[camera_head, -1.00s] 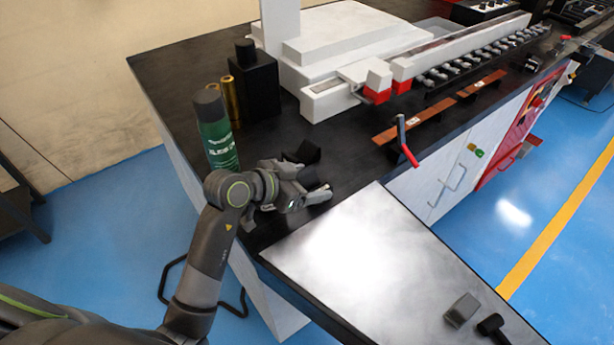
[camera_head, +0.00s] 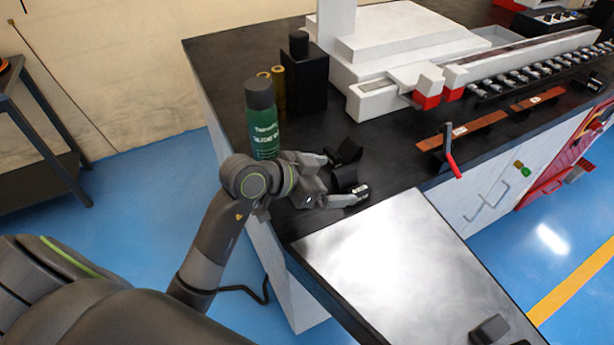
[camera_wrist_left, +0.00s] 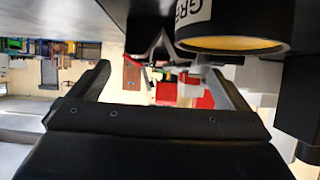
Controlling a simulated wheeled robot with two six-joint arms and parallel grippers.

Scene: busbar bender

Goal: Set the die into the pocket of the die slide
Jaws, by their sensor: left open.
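A black notched block (camera_head: 347,151), which looks like the die, stands on the dark bench top. In the left wrist view a black V-notched shape (camera_wrist_left: 155,45) shows beyond the fingers, upside down. My left gripper (camera_head: 338,178) is open, low over the bench, with its fingertips close to the black block. I cannot tell whether they touch it. In the left wrist view the open fingers (camera_wrist_left: 165,88) have a gap between them. The white machine with red-faced jaws (camera_head: 428,92) stands behind; which part is the die slide's pocket is not clear. My right gripper is out of view.
A green spray can (camera_head: 263,125), brass cylinders (camera_head: 278,85) and a black box (camera_head: 305,80) stand beside and behind the gripper. A pale plate (camera_head: 390,265) lies in front, with a dark grey block (camera_head: 490,329). A red-handled lever (camera_head: 449,155) stands right.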

